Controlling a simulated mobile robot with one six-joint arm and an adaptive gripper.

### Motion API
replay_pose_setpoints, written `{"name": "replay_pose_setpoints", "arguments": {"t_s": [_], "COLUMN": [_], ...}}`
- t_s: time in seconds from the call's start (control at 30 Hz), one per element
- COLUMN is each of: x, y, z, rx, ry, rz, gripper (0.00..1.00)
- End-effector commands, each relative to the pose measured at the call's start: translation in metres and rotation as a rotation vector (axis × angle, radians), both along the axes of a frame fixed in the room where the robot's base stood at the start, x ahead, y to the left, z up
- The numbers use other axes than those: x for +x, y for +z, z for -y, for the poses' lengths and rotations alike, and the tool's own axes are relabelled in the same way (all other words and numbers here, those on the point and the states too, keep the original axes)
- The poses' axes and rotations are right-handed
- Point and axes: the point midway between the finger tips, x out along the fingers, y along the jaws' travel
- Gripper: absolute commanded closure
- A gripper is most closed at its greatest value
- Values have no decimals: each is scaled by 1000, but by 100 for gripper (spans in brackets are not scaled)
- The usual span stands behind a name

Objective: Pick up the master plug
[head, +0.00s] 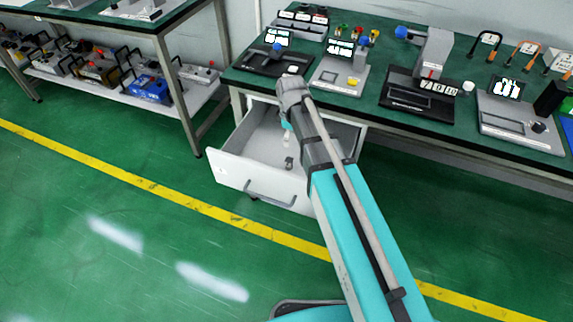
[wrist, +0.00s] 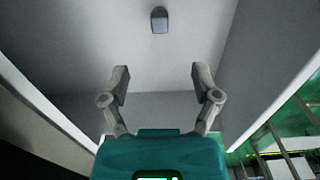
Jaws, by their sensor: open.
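A small dark grey block, which looks like the master plug (head: 289,162), lies on the floor of the open white drawer (head: 229,172). In the wrist view the plug (wrist: 159,20) is near the top centre, beyond my fingertips and in line with the gap between them. My gripper (wrist: 159,80) is open and empty, its two fingers spread wide. In the head view my arm reaches over the drawer and my gripper is partly hidden by it. The plug stands apart from the fingers.
The drawer's side walls stand on both sides of my gripper in the wrist view. Above the drawer is a green workbench (head: 375,120) with several devices. A shelf with batteries (head: 150,88) stands at the left. The green floor in front is clear.

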Motion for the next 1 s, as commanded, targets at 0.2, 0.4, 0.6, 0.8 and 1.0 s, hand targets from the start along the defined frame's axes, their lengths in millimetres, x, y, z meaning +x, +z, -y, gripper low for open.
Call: {"name": "replay_pose_setpoints", "arguments": {"t_s": [0.2, 0.4, 0.6, 0.8, 1.0], "x": [0, 0, 0, 1, 1], "y": [0, -8, -23, -39, -54], "z": [1, 1, 1, 1, 2], "rx": [0, 0, 0, 0, 0], "ry": [-3, -4, -5, -5, -6], "rz": [0, 0, 0, 0, 0], "gripper": [20, 20, 20, 20, 20]}}
